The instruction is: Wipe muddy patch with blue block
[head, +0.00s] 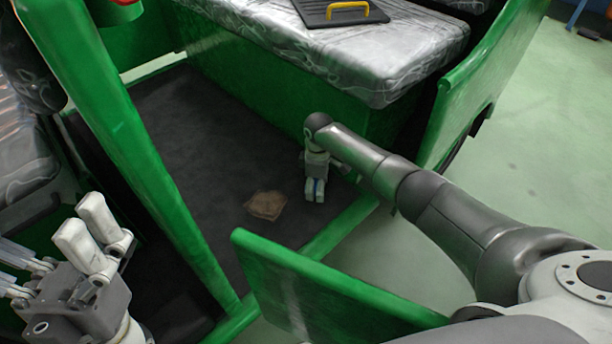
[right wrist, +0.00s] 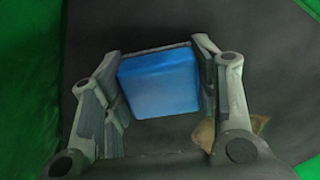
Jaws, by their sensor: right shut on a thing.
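The muddy patch (head: 265,205) is a brown smear on the dark floor mat of the green rickshaw. In the right wrist view the patch (right wrist: 204,133) is partly hidden behind a finger. My right gripper (head: 315,188) points down over the mat, to the right of the patch in the head view. It is shut on the blue block (right wrist: 158,82), which sits between its fingers. In the head view only a sliver of blue shows. I cannot tell whether the block touches the mat. My left gripper (head: 86,238) is empty at the lower left, with its fingers apart.
The silver seat (head: 330,45) stands behind the mat (head: 195,130), with a dark board with a yellow handle (head: 345,10) on it. A slanted green post (head: 140,140) and a low green panel (head: 320,295) border the mat. Bare mat surrounds the patch.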

